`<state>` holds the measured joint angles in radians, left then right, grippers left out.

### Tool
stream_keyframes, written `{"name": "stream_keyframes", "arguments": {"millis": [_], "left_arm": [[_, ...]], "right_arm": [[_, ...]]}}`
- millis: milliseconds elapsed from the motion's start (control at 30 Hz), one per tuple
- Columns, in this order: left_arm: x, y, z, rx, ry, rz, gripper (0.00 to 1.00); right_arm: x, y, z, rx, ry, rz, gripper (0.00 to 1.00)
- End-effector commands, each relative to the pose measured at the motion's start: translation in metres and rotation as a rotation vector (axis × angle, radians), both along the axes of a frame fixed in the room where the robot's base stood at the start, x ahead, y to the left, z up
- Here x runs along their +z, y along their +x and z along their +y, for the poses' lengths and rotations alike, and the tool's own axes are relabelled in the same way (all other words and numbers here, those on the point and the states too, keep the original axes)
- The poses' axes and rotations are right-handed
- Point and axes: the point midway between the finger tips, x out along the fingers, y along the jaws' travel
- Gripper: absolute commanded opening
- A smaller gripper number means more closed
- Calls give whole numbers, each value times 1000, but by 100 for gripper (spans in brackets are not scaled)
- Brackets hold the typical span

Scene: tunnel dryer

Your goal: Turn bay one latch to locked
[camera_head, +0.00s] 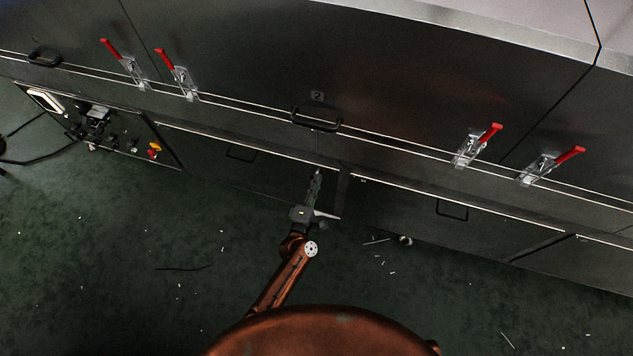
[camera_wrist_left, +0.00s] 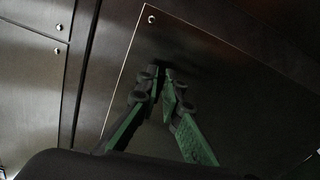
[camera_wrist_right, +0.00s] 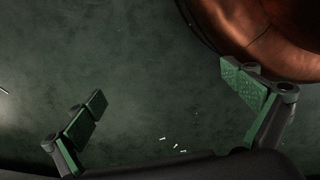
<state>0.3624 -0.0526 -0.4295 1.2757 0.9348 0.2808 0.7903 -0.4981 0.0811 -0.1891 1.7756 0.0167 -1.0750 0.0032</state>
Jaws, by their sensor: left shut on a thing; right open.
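Red-handled toggle latches sit on the dark dryer front in the head view: a far-left latch (camera_head: 130,68) and a second left latch (camera_head: 182,78) on either side of a door seam, and two right latches (camera_head: 472,148) (camera_head: 540,166) around another seam. The left handles lean up-left, the right ones up-right. No "1" label is readable. My left gripper (camera_head: 317,174) is low at the lower panels, far from the latches. Its fingertips (camera_wrist_left: 161,76) are almost together; what they hold cannot be made out. My right gripper (camera_wrist_right: 168,95) is open and empty above the green floor.
The middle door has a label "2" (camera_head: 317,96) and a black bar handle (camera_head: 316,120). A control box (camera_head: 98,118) with a yellow and red button stands at the left. Lower panels (camera_head: 240,165) jut below the doors. Small scraps litter the open floor (camera_head: 120,260).

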Motion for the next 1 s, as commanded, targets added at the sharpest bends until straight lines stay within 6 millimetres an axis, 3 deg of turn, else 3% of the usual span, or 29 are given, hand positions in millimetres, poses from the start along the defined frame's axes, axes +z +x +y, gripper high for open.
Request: {"name": "stream_keyframes", "arguments": {"millis": [333, 867, 900, 1000], "left_arm": [[-2, -1, -1, -1, 129, -40, 0], [-3, -1, -2, -2, 151, -46, 0], [-3, -1, -2, -2, 151, -46, 8], [-3, -1, -2, -2, 151, -46, 14]], "right_arm": [[-9, -6, -2, -1, -2, 5, 100], [-10, -6, -4, 1, -5, 6, 100], [-9, -6, -4, 1, -5, 5, 100], [-9, -6, -4, 1, -5, 5, 100]]}}
